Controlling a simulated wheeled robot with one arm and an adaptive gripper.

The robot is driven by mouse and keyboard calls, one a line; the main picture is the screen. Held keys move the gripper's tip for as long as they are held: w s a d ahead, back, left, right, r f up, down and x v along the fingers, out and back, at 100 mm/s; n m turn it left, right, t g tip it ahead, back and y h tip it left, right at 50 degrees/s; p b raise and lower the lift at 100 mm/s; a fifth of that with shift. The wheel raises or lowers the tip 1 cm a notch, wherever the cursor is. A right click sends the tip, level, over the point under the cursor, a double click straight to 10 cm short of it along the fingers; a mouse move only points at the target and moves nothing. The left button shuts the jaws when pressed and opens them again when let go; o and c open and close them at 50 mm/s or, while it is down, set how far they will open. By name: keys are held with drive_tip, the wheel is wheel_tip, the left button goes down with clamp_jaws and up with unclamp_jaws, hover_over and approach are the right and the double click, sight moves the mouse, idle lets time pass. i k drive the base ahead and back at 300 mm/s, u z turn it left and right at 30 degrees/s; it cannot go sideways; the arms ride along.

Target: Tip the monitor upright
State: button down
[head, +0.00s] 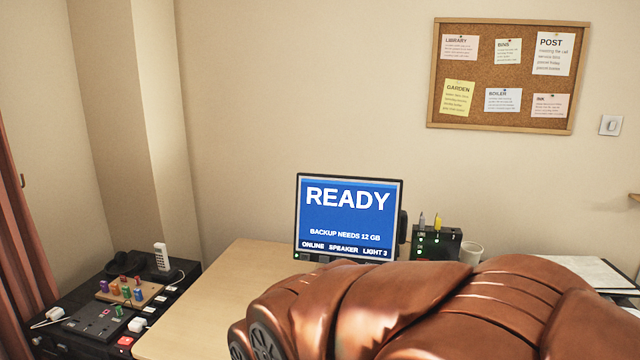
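The monitor (348,217) stands at the back of the wooden desk (205,300), with its screen facing me. It looks upright, with at most a slight slant of its top edge. The lit blue screen reads "READY", "BACKUP NEEDS 12 GB" and "ONLINE SPEAKER LIGHT 3". A small green light shows at its lower left corner. Its foot is mostly hidden behind my copper-coloured arm in the foreground. My gripper is not in view.
Right of the monitor are a black box with green lights (436,244), pens and a white mug (471,252). A dark side unit (85,330) at left holds coloured pegs on a board (130,293) and a white handset (161,257). The desk's left part is clear.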

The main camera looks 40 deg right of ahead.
sight(356, 219)
drive_tip(key=u, duration=0.1)
drive_tip(key=k, duration=0.3)
drive_tip(key=z, duration=0.4)
drive_tip(key=i, duration=0.15)
drive_tip(key=z, duration=1)
